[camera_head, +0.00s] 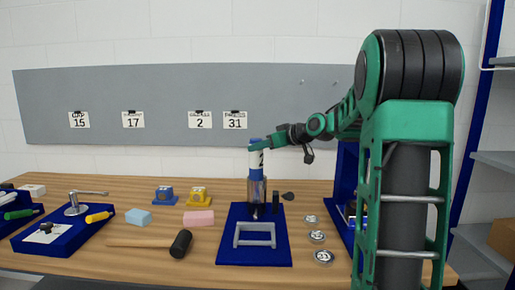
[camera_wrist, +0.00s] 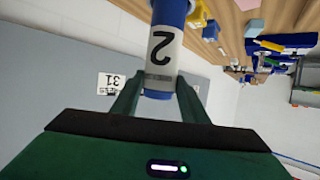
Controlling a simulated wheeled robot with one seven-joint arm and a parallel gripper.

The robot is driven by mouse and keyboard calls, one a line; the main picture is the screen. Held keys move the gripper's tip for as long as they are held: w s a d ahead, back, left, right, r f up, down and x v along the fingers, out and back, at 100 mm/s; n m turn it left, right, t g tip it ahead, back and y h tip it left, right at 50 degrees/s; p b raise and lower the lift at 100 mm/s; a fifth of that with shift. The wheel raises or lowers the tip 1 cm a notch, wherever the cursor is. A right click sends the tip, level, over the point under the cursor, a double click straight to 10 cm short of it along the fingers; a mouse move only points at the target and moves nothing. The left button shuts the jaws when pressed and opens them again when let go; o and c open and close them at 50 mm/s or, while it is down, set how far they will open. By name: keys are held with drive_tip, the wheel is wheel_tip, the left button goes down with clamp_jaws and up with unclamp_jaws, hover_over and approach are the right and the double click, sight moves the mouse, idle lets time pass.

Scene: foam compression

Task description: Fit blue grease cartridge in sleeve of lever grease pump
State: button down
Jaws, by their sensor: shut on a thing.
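The blue grease cartridge (camera_head: 255,160) with a white label marked 2 stands upright in the head view. My gripper (camera_head: 256,147) is shut on it near its upper end. In the wrist view the cartridge (camera_wrist: 163,48) runs between the two green fingers of my gripper (camera_wrist: 155,82). Below it the grey, metal-looking sleeve of the lever grease pump (camera_head: 256,190) stands upright on a blue base (camera_head: 227,252). The cartridge's lower end is in line with the sleeve's top. I cannot tell whether it is just above the mouth or partly inside.
A grey frame handle (camera_head: 236,240) lies on the base's front. A blue tray (camera_head: 60,240) with tools is far left. A grey board (camera_head: 180,95) stands behind.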

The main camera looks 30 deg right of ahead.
drive_tip(key=shift+f, duration=1.55)
idle(0.4)
drive_tip(key=c, duration=1)
unclamp_jaws()
approach(261, 154)
drive_tip(key=shift+s+d, duration=0.1)
drive_tip(key=shift+s, duration=0.15)
